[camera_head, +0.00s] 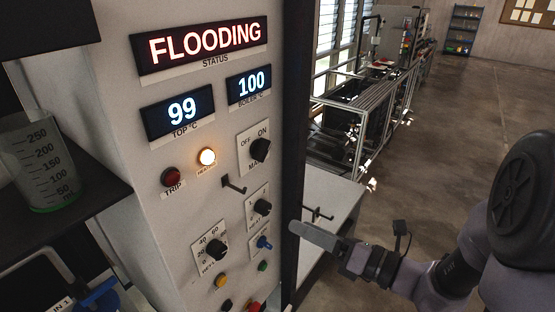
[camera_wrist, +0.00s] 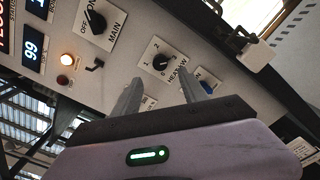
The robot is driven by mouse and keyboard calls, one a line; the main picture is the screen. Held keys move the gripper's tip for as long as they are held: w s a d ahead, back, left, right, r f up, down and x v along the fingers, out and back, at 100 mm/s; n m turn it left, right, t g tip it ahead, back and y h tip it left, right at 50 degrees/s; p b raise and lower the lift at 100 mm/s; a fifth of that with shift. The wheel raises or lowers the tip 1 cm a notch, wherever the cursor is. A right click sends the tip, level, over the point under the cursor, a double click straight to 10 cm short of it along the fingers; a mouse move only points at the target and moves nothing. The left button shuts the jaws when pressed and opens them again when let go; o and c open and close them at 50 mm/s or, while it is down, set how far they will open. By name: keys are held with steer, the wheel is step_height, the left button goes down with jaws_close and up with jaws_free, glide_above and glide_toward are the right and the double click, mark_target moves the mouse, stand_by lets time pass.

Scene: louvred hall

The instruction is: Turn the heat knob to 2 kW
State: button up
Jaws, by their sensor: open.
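The heat knob (camera_head: 262,207) is a small black rotary knob on a white square plate, on the upright pale control panel (camera_head: 225,190). In the wrist view the heat knob (camera_wrist: 160,62) sits on its plate marked with 1, 2 and HEAT kW. Its exact pointer setting is too small to read. My gripper (camera_head: 300,230) is to the right of the panel in the head view. In the wrist view my gripper (camera_wrist: 161,80) is open and empty, its two fingers apart and aimed toward the heat knob, with no contact visible.
The MAIN switch (camera_head: 260,150) is above the heat knob, with a small black lever (camera_head: 233,184) left of it. A blue lever (camera_head: 264,243) is just below. The status display (camera_head: 204,45) reads FLOODING. A shelf with a beaker (camera_head: 38,165) stands left.

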mark_target(268, 210)
steer(key=shift+p+x, duration=0.45)
steer(key=shift+x, duration=4.5)
jaws_close()
